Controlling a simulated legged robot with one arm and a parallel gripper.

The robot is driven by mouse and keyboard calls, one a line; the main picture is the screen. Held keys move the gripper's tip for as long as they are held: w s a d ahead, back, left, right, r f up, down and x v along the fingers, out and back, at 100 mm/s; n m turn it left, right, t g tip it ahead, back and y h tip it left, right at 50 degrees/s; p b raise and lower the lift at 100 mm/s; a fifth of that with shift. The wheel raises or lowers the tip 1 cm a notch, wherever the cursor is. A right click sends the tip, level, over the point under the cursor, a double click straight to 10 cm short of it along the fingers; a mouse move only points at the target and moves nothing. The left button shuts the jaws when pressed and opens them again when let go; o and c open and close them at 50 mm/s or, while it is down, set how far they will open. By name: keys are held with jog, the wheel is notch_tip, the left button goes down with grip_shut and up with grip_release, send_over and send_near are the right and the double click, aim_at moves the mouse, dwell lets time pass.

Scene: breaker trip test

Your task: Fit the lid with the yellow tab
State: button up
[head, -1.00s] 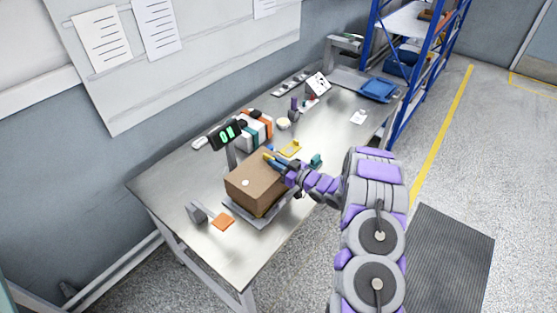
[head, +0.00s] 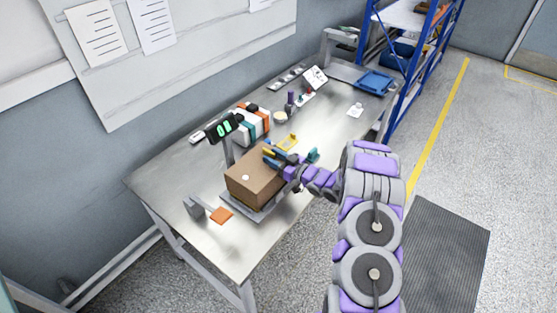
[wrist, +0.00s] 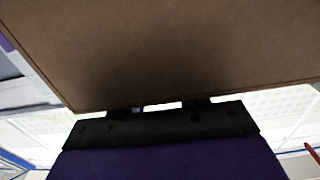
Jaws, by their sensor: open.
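A brown box (head: 252,187) sits on a grey plate (head: 262,215) near the table's middle, with a small white round spot on it. My gripper (head: 270,157) is at the box's far right upper edge, with its jaws open and nothing seen between them. In the wrist view the brown surface of the box (wrist: 170,50) fills the upper part, close in front of my gripper, whose fingertips are mostly hidden. A small yellow piece (head: 288,142) lies on the table just behind my gripper. I cannot tell whether it is the lid's tab; no lid is clearly seen.
A display with green digits (head: 219,128) stands behind the box. Orange, white and teal upright items (head: 250,125) are behind it. A teal piece (head: 313,155) is right of my gripper. An orange square (head: 221,215) lies at the front left. A blue tray (head: 375,82) is at the far end.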

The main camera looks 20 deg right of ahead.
jog(key=p+v, duration=0.2)
jog(key=v, duration=1.5)
jog(key=shift+d, duration=0.15)
jog(key=w+d+r+m+g+h, duration=0.1)
jog(key=w+d+r+g+h, duration=0.4)
jog(key=h, duration=0.4)
jog(key=s+r+m+g+h, duration=0.25)
jog(key=s+r+h, duration=0.25)
jog(key=s+r, duration=0.3)
jog(key=s+a+r+m+g+y, duration=0.1)
jog(key=s+a+r+g, duration=0.2)
jog(key=s+a, duration=0.4)
jog(key=s+a+r+m+g+y, duration=0.1)
jog(key=s+a+r+g, duration=0.2)
jog(key=s, duration=1.4)
jog(key=s+a+r+m+g+y, duration=0.1)
jog(key=s+a+r+g, duration=0.2)
jog(key=s+a, duration=0.8)
jog(key=shift+s+a+r+m, duration=0.25)
jog(key=shift+s+m, duration=0.1)
jog(key=shift+s, duration=0.35)
